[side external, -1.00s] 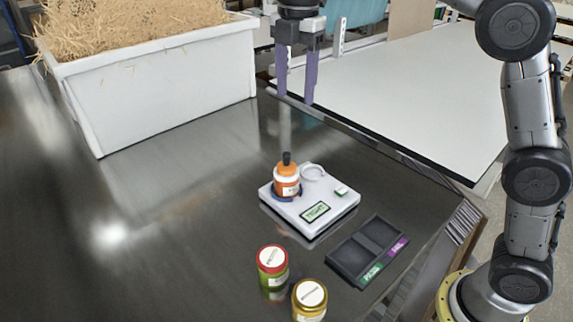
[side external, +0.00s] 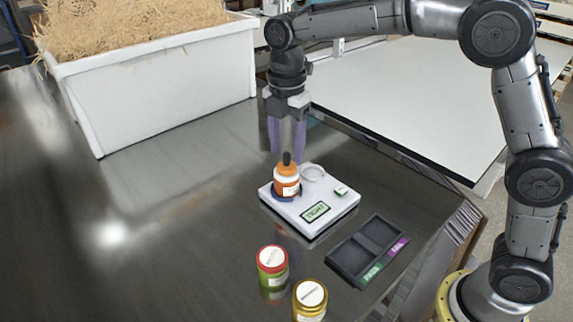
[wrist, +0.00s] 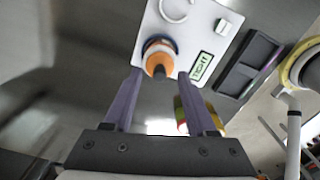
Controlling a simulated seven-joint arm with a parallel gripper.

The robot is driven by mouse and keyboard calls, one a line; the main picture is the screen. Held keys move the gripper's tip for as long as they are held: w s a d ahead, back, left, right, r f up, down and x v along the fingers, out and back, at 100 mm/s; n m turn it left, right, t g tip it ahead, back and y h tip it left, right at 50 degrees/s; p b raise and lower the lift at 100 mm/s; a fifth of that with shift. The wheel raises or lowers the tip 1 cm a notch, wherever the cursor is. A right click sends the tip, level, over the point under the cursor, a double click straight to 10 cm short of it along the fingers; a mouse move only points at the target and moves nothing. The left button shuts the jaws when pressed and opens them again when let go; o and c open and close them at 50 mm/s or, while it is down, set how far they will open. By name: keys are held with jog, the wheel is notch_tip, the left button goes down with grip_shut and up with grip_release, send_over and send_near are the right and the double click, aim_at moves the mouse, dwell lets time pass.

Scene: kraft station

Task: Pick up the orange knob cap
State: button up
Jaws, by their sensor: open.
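The orange knob cap (side external: 288,169) with a dark knob on top is on an upright orange jar (side external: 287,188) with a white label. The jar stands in a blue ring on a white device (side external: 333,200) whose green display appears to read "TIGHT". My gripper (side external: 286,151) is open and empty, pointing down just above the cap, with its purple fingers apart. In the wrist view the cap (wrist: 157,64) shows between the two fingertips, near their far ends. Whether the fingers touch it I cannot tell.
A dark two-compartment tray (side external: 346,262) with green and purple labels lies right of the device. A red-lidded jar (side external: 272,266) and a yellow-lidded jar (side external: 310,300) stand in front. A white bin of straw (side external: 160,103) stands at the back left. The metal table is clear at left.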

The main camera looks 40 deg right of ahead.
jog(key=shift+f, duration=1.1)
grip_shut()
jog(key=shift+r, duration=0.1)
